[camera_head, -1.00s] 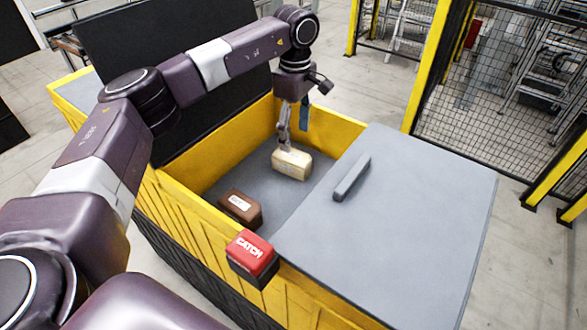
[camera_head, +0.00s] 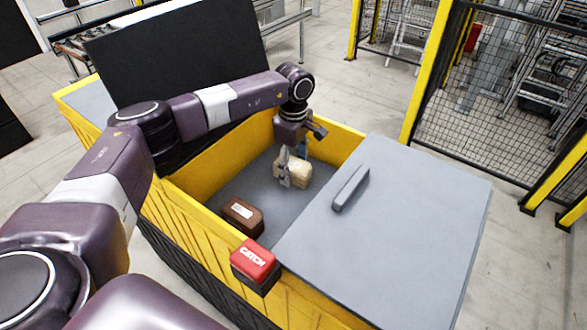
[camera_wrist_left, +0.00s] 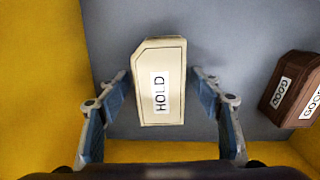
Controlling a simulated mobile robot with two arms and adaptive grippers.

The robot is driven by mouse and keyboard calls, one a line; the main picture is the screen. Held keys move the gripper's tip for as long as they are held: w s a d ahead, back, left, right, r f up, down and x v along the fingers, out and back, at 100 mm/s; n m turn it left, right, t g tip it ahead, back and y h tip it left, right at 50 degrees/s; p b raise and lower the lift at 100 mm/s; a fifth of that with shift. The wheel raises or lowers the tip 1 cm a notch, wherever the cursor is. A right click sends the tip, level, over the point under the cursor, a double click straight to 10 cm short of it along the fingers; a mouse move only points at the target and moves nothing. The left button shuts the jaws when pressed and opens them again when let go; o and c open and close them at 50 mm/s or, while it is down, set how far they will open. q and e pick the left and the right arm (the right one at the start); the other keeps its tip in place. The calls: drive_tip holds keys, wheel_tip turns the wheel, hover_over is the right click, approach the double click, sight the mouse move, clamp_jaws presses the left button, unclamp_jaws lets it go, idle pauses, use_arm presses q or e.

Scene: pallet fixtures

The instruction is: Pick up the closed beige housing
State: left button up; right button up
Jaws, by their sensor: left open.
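The closed beige housing (camera_head: 296,171) lies on the grey floor of the yellow bin (camera_head: 226,157), near its back. In the left wrist view the housing (camera_wrist_left: 160,82) has a white label reading HOLD. My left gripper (camera_head: 287,180) is down in the bin at the housing. In the left wrist view the open fingers (camera_wrist_left: 161,88) stand on both sides of the housing, with gaps between each finger and its sides. In the head view the gripper hides part of the housing. My right gripper is not in view.
A brown box (camera_head: 243,215) lies in the bin nearer the front; it also shows at the right in the left wrist view (camera_wrist_left: 292,88). A red block marked CATCH (camera_head: 254,261) sits on the bin's front rim. A grey lid with a handle (camera_head: 400,235) covers the right part.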

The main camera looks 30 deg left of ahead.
use_arm(q)
drive_tip(key=c, duration=1.3)
drive_tip(key=shift+r, duration=0.15)
drive_tip(key=shift+c, duration=0.2)
